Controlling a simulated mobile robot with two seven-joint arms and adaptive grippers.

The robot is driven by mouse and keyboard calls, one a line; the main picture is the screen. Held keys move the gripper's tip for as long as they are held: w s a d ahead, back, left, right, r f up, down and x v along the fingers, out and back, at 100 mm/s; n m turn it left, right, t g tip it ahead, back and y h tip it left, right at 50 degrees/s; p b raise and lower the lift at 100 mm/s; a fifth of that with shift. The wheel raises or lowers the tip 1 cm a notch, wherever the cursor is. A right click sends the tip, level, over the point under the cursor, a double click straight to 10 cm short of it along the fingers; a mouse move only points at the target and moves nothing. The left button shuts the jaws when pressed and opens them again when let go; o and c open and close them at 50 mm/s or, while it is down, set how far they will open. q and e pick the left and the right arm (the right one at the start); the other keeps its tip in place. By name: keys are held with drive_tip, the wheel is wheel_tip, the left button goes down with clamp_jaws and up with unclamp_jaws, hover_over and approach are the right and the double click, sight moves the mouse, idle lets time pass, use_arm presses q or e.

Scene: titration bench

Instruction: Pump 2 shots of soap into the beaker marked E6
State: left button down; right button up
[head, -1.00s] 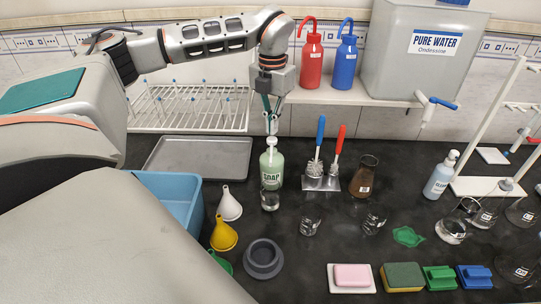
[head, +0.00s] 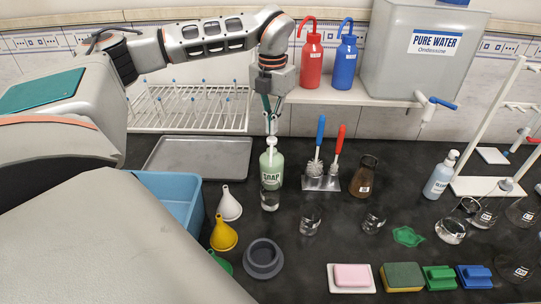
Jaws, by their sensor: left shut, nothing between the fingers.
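The green soap bottle (head: 272,168) with a white pump head (head: 271,142) stands upright at the centre back of the dark bench. A small clear beaker (head: 269,198) stands right in front of it, below the pump. I cannot read its marking. Other beakers stand to the right, one (head: 310,220) near the middle and one (head: 373,220) beyond it, with marks too small to read. My left gripper (head: 271,127) points down just above the pump head, its fingers shut and empty. I cannot tell whether it touches the pump. My right gripper is not in view.
A brush stand (head: 321,182) and a brown flask (head: 364,176) stand right of the soap. Funnels (head: 229,204) and a blue tub (head: 176,192) are left. A grey tray (head: 199,158) lies behind. Sponges (head: 402,276) lie at the front right.

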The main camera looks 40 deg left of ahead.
sight(272, 139)
use_arm(q)
drive_tip(key=shift+f, duration=0.15)
drive_tip(key=shift+f, duration=0.4)
drive_tip(key=shift+f+b, duration=0.55)
drive_tip(key=shift+f, duration=0.65)
drive_tip(key=shift+r, duration=0.1)
drive_tip(key=shift+r+p, duration=0.85)
drive_tip(key=shift+p, duration=0.35)
drive_tip(key=shift+r, duration=0.7)
drive_tip(key=shift+f, duration=0.1)
